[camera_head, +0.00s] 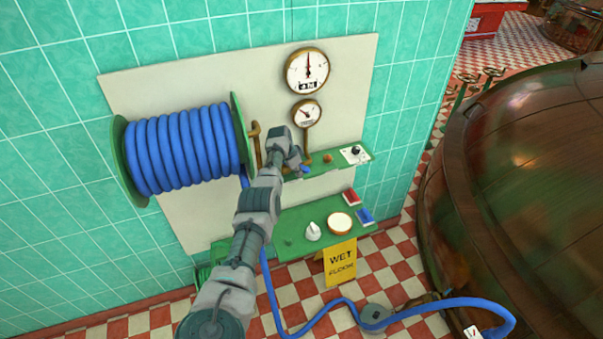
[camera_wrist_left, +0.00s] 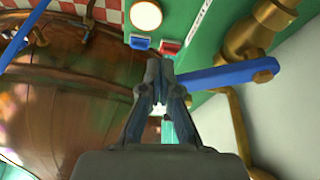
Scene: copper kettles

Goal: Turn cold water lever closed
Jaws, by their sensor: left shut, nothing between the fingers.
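The blue cold water lever (camera_wrist_left: 225,76) shows in the left wrist view, running roughly crosswise from a brass pivot on the right to my fingers. A small blue piece of it (camera_head: 305,169) shows in the head view beside the gripper. My left gripper (camera_wrist_left: 160,75) is shut and empty, its fingertips at the lever's free end. I cannot tell whether they touch. In the head view the gripper (camera_head: 296,167) is at the green shelf, partly hidden by its own arm. The brass valve body (camera_wrist_left: 243,42) sits beside the lever. My right gripper is not in view.
A reel of blue hose (camera_head: 185,148) hangs left of my arm. Two gauges (camera_head: 307,71) are above the green shelf (camera_head: 325,160). A lower green shelf (camera_head: 285,232) holds small items. A yellow wet floor sign (camera_head: 341,263) and a large copper kettle (camera_head: 530,190) stand nearby.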

